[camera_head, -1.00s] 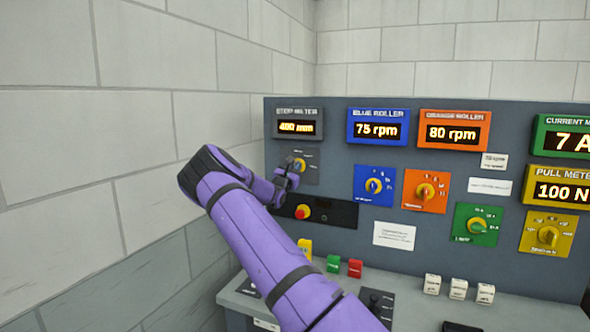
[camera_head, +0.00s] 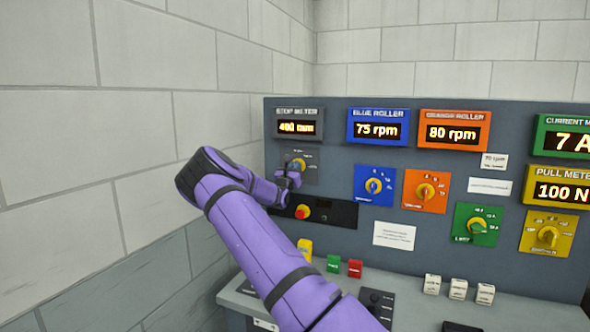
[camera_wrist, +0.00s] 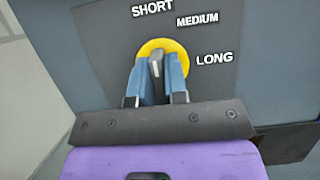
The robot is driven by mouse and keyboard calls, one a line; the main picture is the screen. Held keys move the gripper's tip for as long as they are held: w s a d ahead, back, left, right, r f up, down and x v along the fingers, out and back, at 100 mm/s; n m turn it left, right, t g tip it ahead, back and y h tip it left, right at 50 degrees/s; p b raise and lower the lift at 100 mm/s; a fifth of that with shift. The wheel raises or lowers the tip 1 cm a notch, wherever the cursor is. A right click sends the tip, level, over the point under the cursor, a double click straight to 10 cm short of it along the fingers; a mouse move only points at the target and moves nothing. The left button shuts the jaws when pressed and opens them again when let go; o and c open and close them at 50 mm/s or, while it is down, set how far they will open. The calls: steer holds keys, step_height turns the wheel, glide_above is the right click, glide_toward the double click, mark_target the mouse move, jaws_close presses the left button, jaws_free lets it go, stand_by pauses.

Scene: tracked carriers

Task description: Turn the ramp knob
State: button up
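A knob with a round yellow base (camera_wrist: 178,52) and a dark grip bar sits on a grey plate marked SHORT, MEDIUM and LONG in the wrist view. The bar points up, roughly between SHORT and MEDIUM. In the head view this knob (camera_head: 299,164) is on the panel's left side, under the 400 mm display. My gripper (camera_wrist: 157,64) has its two blue fingers closely on either side of the bar and appears shut on it. The fingers hide the lower part of the knob. No label reading "ramp" is legible.
Blue (camera_head: 374,186), orange (camera_head: 425,191), green (camera_head: 477,225) and yellow (camera_head: 547,235) knob plates lie to the right. A red button (camera_head: 302,212) on a dark strip sits just below my gripper. A block wall (camera_head: 130,120) stands close on the left.

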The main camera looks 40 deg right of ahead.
steer(key=o, duration=0.4)
steer(key=shift+a+f, duration=0.1)
steer(key=v, duration=1)
steer(key=shift+a, duration=0.3)
steer(key=shift+s+f, duration=0.1)
